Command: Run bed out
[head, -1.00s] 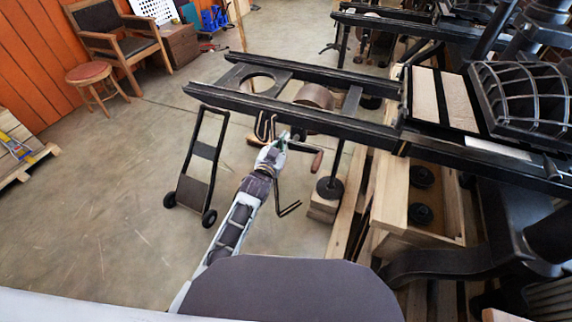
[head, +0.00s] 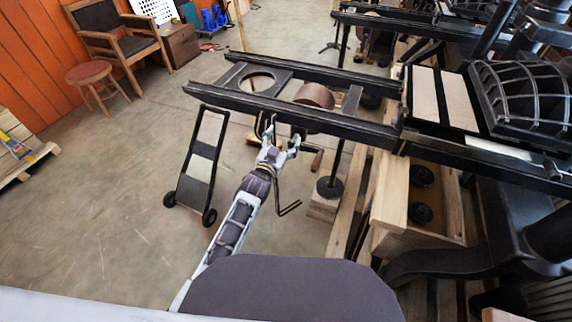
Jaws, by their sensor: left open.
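The press bed (head: 425,97), a dark frame with pale panels, sits at the right end of two long black rails (head: 290,109), beside the ribbed dark part of the press. The rails run left from it, with a brown drum (head: 314,95) between them. A wooden crank grip (head: 316,161) hangs below the near rail. My left gripper (head: 279,143) is open just below the near rail, left of the grip. Dark bent rods show around it; I cannot tell whether it touches them. My right gripper is not in view.
A two-wheeled hand truck (head: 202,165) stands left of my left arm. A black post on a wooden block (head: 324,207) and a wooden crate (head: 391,199) stand to the right. A stool (head: 91,73) and a chair (head: 113,40) are far left.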

